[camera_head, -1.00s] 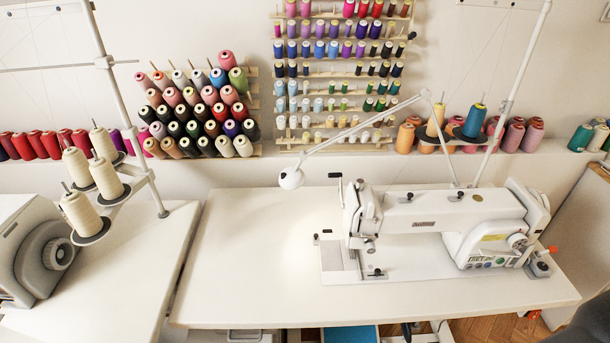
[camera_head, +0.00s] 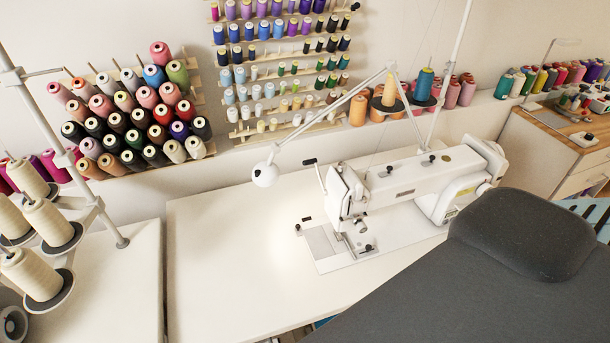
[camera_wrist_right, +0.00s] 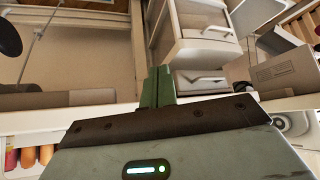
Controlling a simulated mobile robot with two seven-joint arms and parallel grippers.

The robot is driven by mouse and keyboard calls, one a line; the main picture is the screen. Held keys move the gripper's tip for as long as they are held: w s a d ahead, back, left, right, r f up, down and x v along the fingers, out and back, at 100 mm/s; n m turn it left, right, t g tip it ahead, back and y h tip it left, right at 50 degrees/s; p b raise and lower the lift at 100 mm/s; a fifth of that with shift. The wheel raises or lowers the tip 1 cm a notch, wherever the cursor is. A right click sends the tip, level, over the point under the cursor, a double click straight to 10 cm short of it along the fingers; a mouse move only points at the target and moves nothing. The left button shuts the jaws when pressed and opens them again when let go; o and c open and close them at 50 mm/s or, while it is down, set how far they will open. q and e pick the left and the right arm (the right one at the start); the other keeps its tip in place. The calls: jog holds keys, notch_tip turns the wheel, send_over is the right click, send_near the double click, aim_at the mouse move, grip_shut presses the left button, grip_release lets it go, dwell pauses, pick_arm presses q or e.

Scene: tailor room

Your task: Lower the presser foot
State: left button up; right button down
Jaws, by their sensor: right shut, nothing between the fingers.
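The white sewing machine (camera_head: 400,185) stands on the white table (camera_head: 230,240) in the head view. Its needle head is at the left end, over a metal plate. The presser foot area (camera_head: 362,240) is small there, and I cannot tell whether the foot is up or down. A dark-tipped lever (camera_head: 312,163) stands up at the left of the machine head. My right gripper (camera_wrist_right: 158,88) shows only in the right wrist view, its green fingers shut and empty, away from the machine head. My left gripper is in neither view.
A large dark grey padded shape (camera_head: 500,275) covers the front right of the head view, hiding part of the table. A lamp (camera_head: 265,174) hangs over the table. Cream cones (camera_head: 45,222) stand at left. A white drawer unit (camera_wrist_right: 205,30) shows in the wrist view.

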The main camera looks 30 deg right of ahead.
jog(key=w+r+n, duration=0.2)
jog(key=w+n, duration=0.1)
jog(key=w+r+n, duration=0.2)
jog(key=w, duration=0.1)
jog(key=w+r+n+h, duration=0.1)
jog(key=w+r+n, duration=0.2)
jog(key=w, duration=0.1)
jog(key=shift+a+r+n+p, duration=0.1)
jog(key=shift+a+n+p, duration=0.15)
jog(key=shift+n+p, duration=0.1)
jog(key=w+d+r+n+t+h, duration=0.2)
jog(key=w+d+r+n+h, duration=0.25)
jog(key=w+r+n, duration=0.6)
jog(key=w+d+r+n+t+h, duration=0.4)
jog(key=w+r+n, duration=0.35)
jog(key=r, duration=0.55)
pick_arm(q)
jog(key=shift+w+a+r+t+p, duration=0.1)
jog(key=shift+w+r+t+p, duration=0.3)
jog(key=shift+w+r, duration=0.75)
pick_arm(e)
jog(key=w+d+f+g, duration=0.1)
jog(key=w+d+f, duration=0.2)
jog(key=w+d, duration=0.3)
jog(key=shift+w+d, duration=0.3)
jog(key=shift+w, duration=1.1)
jog(key=shift+f, duration=0.15)
